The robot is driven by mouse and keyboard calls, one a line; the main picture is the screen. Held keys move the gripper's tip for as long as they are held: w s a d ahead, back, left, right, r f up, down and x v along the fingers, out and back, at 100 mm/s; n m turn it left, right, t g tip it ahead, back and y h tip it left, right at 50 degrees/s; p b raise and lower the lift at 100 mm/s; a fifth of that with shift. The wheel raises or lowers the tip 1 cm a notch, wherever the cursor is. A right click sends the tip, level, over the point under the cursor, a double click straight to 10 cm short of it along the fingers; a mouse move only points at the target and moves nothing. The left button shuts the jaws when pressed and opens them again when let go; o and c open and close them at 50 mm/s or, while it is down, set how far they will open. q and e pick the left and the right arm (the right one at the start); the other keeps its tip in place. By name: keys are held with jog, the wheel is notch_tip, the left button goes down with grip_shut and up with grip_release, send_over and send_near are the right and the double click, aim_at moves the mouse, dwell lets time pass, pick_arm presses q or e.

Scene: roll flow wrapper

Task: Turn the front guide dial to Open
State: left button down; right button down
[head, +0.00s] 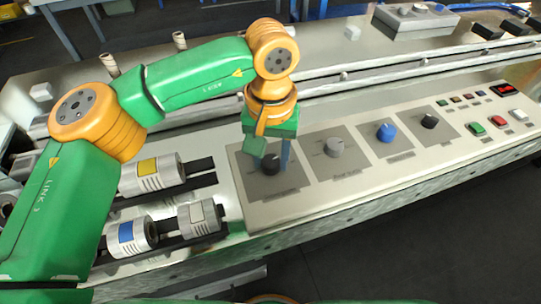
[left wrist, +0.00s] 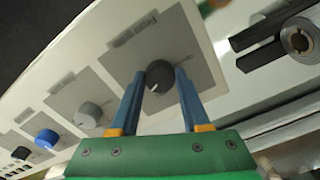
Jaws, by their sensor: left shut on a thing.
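A black dial (head: 270,164) sits on a grey square plate at the left end of the control panel. It also shows in the left wrist view (left wrist: 159,75), with a white pointer mark at its lower left edge. My left gripper (head: 272,160) is shut on this dial, with one blue finger on each side in the left wrist view (left wrist: 160,78). The labels are too small to read, so I cannot tell the dial's name or setting. My right gripper is not in view.
To the right on the panel (head: 318,199) are a grey dial (head: 334,147), a blue dial (head: 386,132) and another black dial (head: 429,121). Green (head: 477,129), red (head: 498,122) and white (head: 518,115) buttons lie beyond. Silver cylinders (head: 152,172) on rails stand left of the panel.

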pick_arm(q)
jog(key=n, duration=0.4)
jog(key=shift+n, duration=0.3)
jog(key=n+b, duration=0.1)
jog(key=n, duration=0.2)
jog(key=shift+n, duration=0.4)
jog(key=n, duration=0.4)
jog(key=shift+w, duration=0.1)
jog(key=n+b, duration=0.1)
jog(key=n, duration=0.7)
jog(key=shift+n, duration=0.3)
jog(key=n+b, duration=0.1)
jog(key=n, duration=0.2)
jog(key=shift+n, duration=0.3)
jog(key=n+b, duration=0.1)
jog(key=n, duration=0.3)
jog(key=shift+n, duration=1.7)
